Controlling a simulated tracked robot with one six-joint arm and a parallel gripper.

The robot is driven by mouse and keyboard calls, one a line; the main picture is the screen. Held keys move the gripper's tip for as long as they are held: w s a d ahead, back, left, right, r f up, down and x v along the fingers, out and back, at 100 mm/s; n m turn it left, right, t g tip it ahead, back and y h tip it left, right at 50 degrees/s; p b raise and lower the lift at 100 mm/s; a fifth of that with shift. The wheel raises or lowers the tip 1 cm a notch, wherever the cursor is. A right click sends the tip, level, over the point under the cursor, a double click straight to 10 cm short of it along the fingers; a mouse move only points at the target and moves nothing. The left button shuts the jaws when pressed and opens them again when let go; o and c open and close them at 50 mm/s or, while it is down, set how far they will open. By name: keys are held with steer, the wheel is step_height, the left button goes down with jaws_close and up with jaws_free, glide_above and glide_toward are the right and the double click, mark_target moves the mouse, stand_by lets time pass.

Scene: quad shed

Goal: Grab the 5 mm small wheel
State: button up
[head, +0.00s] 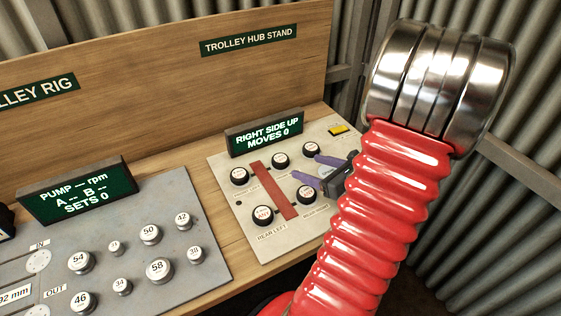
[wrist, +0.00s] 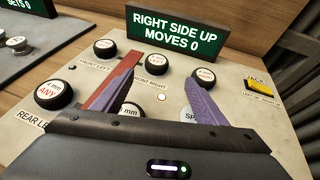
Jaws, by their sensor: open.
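Several small black wheels with white printed caps sit on the grey hub stand panel. None is clearly readable as 5 mm. In the wrist view, one wheel (wrist: 156,64) is beyond and between my fingertips, above the front right label. Another wheel (wrist: 205,77) is just beyond the right fingertip. A third wheel (wrist: 130,112) lies low between the fingers, partly hidden by my gripper body; its cap shows "mm". My gripper (wrist: 162,72) is open and empty, with purple fingers spread apart. In the head view my gripper (head: 304,166) is over the panel's right side.
A red bar (head: 273,190) lies across the middle of the panel. A display (head: 265,134) reading "RIGHT SIDE UP MOVES 0" stands behind it. A yellow jack switch (wrist: 260,86) is at the right. A pump rig panel (head: 120,245) with several metal knobs is at the left.

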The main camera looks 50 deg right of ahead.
mark_target(283, 159)
steer(key=x, duration=0.8)
steer(key=shift+a+x, duration=0.2)
steer(key=shift+x, duration=1.15)
steer(key=shift+a+x, duration=0.2)
steer(key=shift+x, duration=1.1)
steer(key=shift+w+r, duration=0.1)
steer(key=shift+r, duration=0.05)
steer(key=shift+c, duration=0.6)
steer(key=c, duration=1)
